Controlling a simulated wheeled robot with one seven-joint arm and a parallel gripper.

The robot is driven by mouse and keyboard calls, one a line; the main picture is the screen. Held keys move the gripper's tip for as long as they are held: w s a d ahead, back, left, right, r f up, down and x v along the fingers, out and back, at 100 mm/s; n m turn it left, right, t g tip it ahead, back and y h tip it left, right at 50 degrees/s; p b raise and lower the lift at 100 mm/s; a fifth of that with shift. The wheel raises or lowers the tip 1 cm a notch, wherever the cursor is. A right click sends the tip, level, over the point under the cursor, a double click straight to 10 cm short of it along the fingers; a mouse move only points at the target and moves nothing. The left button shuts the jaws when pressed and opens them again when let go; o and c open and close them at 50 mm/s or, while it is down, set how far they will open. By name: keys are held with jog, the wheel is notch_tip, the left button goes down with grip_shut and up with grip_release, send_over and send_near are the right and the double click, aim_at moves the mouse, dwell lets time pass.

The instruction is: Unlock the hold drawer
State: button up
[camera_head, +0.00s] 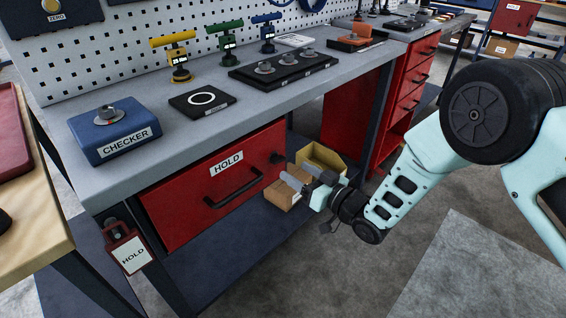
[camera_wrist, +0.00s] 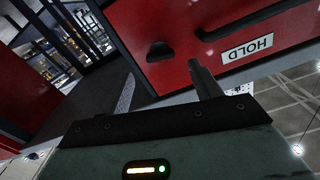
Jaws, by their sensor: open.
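The hold drawer (camera_head: 190,198) is a red drawer under the grey workbench, with a HOLD label (camera_head: 227,163) and a black bar handle (camera_head: 233,188). It is shut. A small black knob (camera_head: 277,158) sits at the right of its front. In the wrist view the drawer front (camera_wrist: 190,70) fills the upper right, with the black knob (camera_wrist: 160,52) left of the label (camera_wrist: 247,48). My gripper (camera_head: 288,178) is open and empty, in front of the drawer's right end, below and right of the knob and apart from it.
A red HOLD tag (camera_head: 128,250) hangs at the bench's left leg. A blue checker box (camera_head: 115,130) and several tools stand on the bench top (camera_head: 180,130). Cardboard (camera_head: 282,196) and yellow (camera_head: 322,158) bins sit low behind my gripper. The floor (camera_head: 470,265) at right is clear.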

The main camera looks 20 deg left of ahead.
aim_at(281, 162)
jog(key=x, duration=0.6)
jog(key=shift+a, duration=0.1)
jog(key=c, duration=1)
jog(key=shift+f+n+b, duration=0.15)
jog(key=shift+n+b, duration=0.65)
jog(key=shift+r+n, duration=0.2)
jog(key=shift+n, duration=0.5)
jog(key=o, duration=1)
